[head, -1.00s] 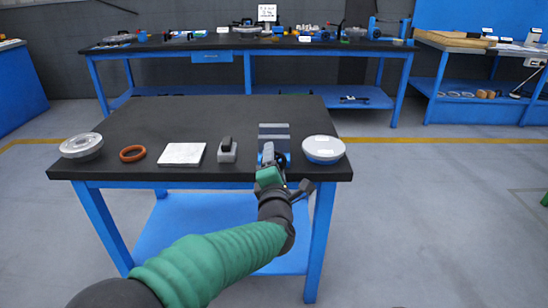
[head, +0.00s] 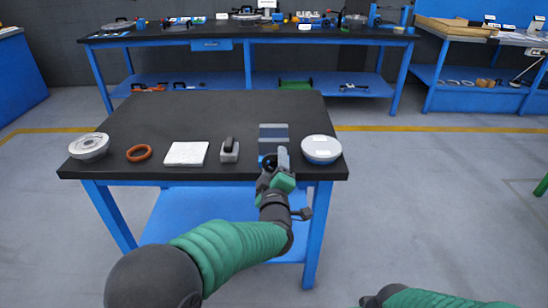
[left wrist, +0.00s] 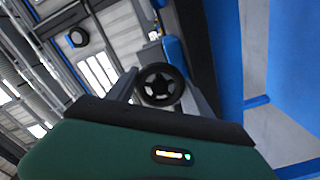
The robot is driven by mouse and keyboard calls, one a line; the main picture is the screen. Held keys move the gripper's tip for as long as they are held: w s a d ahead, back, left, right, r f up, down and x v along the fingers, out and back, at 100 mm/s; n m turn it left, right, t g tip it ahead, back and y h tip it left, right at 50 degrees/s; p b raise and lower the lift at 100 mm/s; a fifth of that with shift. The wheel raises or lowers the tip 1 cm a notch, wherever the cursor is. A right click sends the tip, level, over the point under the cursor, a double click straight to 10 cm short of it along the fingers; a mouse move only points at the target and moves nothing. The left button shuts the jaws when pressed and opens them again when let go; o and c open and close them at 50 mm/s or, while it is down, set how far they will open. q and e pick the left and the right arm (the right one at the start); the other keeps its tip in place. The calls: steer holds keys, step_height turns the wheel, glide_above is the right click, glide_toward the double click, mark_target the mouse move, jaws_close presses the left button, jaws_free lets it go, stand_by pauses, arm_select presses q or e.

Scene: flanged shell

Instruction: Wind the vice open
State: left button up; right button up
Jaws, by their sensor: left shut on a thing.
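The vice (head: 273,128) stands near the front edge of the black table, with grey and blue bands on top. My left gripper (head: 275,160) is at its near side, at the table edge, and hides its lower front. In the left wrist view, a black handwheel (left wrist: 160,86) with a star-shaped hub sits between the two grey fingers of my left gripper (left wrist: 160,95). The left gripper is shut on the handwheel. Part of my right arm shows at the bottom right of the head view; its gripper is out of sight.
A white-topped round part (head: 321,149) stands close to the right of the vice. To the left are a small grey block (head: 229,151), a white plate (head: 186,154), an orange ring (head: 139,153) and a flanged metal part (head: 89,146). The table's back half is clear.

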arm_select(q)
steer(key=m+p, duration=0.2)
steer(key=m, duration=0.1)
steer(key=m+p, duration=0.1)
steer(key=shift+s+d+f+m, duration=0.15)
steer(key=shift+d+f+m, duration=0.05)
steer(key=shift+f+m, duration=0.2)
steer(key=shift+f+m+p, duration=0.1)
steer(key=shift+m+p, duration=0.95)
steer(key=shift+m, duration=0.45)
steer(key=o, duration=1.2)
steer(key=shift+a, duration=0.1)
steer(key=shift+o, duration=0.8)
steer(key=shift+r, duration=0.2)
